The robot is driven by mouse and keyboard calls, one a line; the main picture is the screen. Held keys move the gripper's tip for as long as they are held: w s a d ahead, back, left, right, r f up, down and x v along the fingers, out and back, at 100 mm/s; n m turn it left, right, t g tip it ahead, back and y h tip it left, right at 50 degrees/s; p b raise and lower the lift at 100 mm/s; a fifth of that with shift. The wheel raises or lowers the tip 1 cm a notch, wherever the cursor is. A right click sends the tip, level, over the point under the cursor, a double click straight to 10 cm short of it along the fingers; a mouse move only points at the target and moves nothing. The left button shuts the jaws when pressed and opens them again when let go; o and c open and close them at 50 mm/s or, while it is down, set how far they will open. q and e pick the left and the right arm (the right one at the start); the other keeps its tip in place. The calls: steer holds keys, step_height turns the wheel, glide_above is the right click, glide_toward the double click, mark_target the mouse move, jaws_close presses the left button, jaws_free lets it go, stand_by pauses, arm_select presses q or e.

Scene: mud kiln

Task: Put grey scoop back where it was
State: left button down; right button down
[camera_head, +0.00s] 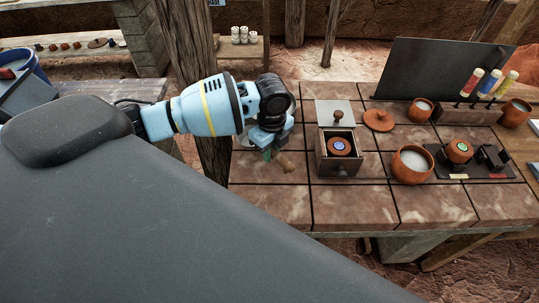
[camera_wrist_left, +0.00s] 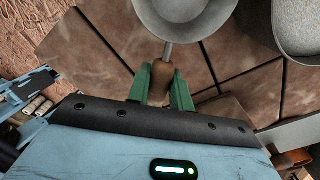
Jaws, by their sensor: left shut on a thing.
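My left gripper (camera_head: 275,150) is over the left part of the tiled table in the head view. In the left wrist view its green fingers (camera_wrist_left: 161,88) are shut on the brown handle (camera_wrist_left: 162,76) of the grey scoop (camera_wrist_left: 182,12). The scoop's round grey bowl points away from the gripper, cut by the picture's top edge. I cannot tell whether the scoop touches the table. My right gripper is not in view.
A wooden box (camera_head: 338,167) holding a blue-labelled pot stands right of the gripper. Beyond it are a terracotta lid (camera_head: 379,121), a bowl of pale contents (camera_head: 411,163) and a black stand (camera_head: 486,174). Another round grey thing (camera_wrist_left: 290,25) shows in the wrist view. The front-left tiles (camera_head: 270,203) are clear.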

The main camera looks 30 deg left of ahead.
arm_select(q)
steer(key=shift+w+a, duration=0.2)
steer(key=shift+a, duration=0.2)
steer(key=shift+w+a+f, duration=0.1)
steer(key=shift+f, duration=1.7)
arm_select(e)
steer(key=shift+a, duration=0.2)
arm_select(q)
steer(key=shift+f, duration=0.15)
steer(key=c, duration=1.3)
jaws_free()
steer(key=shift+o, duration=0.2)
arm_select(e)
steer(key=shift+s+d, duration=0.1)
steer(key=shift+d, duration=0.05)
arm_select(q)
steer(key=shift+r, duration=0.3)
step_height(320, 180, up, 12)
steer(key=shift+f+p, duration=0.15)
steer(key=shift+p, duration=0.3)
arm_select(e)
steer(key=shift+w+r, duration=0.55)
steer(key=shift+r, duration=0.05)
